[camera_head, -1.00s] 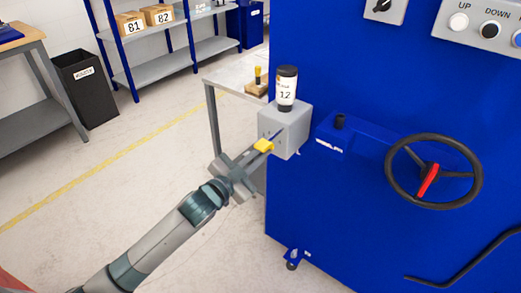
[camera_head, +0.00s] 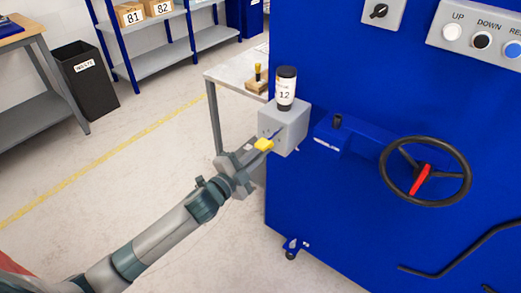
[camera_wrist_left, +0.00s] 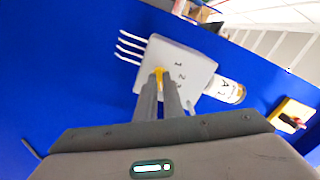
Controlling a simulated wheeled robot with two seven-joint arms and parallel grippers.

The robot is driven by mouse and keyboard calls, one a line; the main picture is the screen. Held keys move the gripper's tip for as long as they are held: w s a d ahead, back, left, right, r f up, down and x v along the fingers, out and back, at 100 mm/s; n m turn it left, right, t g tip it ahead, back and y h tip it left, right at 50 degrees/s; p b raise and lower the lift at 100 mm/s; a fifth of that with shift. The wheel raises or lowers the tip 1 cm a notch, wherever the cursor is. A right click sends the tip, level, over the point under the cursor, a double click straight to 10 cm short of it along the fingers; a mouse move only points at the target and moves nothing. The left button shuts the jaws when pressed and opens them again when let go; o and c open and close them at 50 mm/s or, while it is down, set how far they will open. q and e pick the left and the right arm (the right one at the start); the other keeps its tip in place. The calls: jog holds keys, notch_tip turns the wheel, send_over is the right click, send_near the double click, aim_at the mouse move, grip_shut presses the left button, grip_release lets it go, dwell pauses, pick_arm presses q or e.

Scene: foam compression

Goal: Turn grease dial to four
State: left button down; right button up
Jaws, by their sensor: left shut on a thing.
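The grease dial (camera_head: 264,144) is a small yellow knob on the left face of a grey box (camera_head: 292,131) fixed to the blue machine. My left gripper (camera_head: 261,145) comes from the lower left and is shut on the dial. In the left wrist view, the yellow dial (camera_wrist_left: 158,74) shows between the fingertips of my left gripper (camera_wrist_left: 160,82), against the grey box (camera_wrist_left: 185,62). Small digits, seemingly 1, 2 and 3, are printed beside it. The fingers hide part of the dial, so its exact setting cannot be told. My right gripper is not in view.
A black handwheel (camera_head: 425,172) with a red handle and a control panel (camera_head: 482,37) are on the blue machine. A side table (camera_head: 229,76) stands behind.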

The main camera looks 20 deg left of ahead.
pick_arm(q)
jog(key=c, duration=1.9)
grip_release()
jog(key=shift+s, duration=0.15)
